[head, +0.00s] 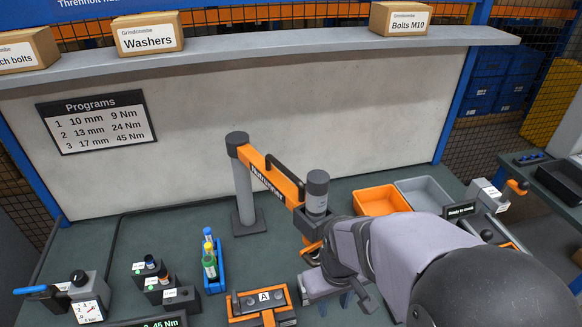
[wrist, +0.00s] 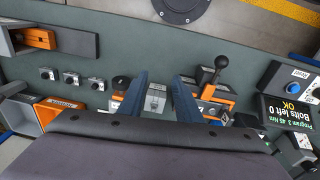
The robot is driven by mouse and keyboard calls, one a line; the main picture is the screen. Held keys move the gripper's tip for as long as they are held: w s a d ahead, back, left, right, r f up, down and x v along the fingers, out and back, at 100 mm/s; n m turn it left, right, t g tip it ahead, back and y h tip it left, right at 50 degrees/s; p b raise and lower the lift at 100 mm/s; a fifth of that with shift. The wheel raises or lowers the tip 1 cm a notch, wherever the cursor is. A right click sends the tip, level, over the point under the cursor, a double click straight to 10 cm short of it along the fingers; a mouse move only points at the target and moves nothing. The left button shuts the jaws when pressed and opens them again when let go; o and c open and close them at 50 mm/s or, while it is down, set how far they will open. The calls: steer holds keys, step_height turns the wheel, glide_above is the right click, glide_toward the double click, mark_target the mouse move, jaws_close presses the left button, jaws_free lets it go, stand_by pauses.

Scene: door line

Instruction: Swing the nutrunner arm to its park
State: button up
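The nutrunner arm (head: 268,177) is an orange beam in the head view, reaching from a grey post (head: 244,190) toward the lower right. It carries a black handle (head: 285,168) on top and a grey cylindrical tool (head: 317,192) at its end. My gripper (head: 354,300) is low and to the right of the tool, mostly hidden behind my own wrist. In the wrist view its two blue fingers (wrist: 158,88) stand apart, over a small grey block on the bench. They hold no part of the nutrunner. I cannot make out a park for the arm.
An orange fixture marked A (head: 263,297) sits at the front. Orange (head: 381,200) and grey (head: 425,193) bins stand right of the tool. A black-knobbed lever (wrist: 221,63) rises near my fingers in the wrist view.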

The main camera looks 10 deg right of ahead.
steer(key=w+d+r+n+t+h+p, duration=0.15)
steer(key=w+d+r+p, duration=0.25)
steer(key=d+r, duration=0.45)
step_height(320, 180, up, 19)
steer(key=n+t+y+b, duration=0.2)
steer(key=n+t+b, duration=0.1)
glide_above(286, 170)
steer(key=s, duration=0.4)
steer(key=shift+p+x, duration=0.95)
steer(key=shift+x, duration=2.7)
steer(key=shift+a, duration=0.1)
steer(key=shift+c, duration=0.7)
jaws_close()
